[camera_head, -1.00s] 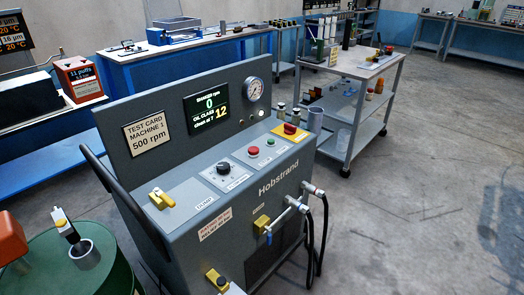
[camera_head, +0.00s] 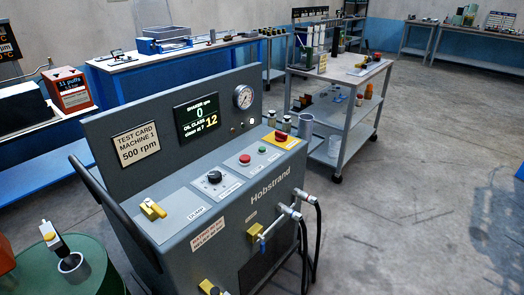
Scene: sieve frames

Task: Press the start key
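The grey Hobstrand machine (camera_head: 180,103) stands in the middle of the head view. Its sloping panel carries a small green button (camera_head: 262,156), a red button (camera_head: 245,160), a black dial (camera_head: 214,177) and a red rotary switch on a yellow plate (camera_head: 281,137). The button labels are too small to read, so I cannot confirm which is the start key. The dark display (camera_head: 196,117) shows a green 0 and a yellow 12. A card (camera_head: 136,144) reads "TEST CARD MACHINE 1 500 rpm". Neither of my grippers is in view.
Hoses (camera_head: 317,240) hang from the machine's front. A shelved cart (camera_head: 343,150) stands behind right. The floor at right is clear.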

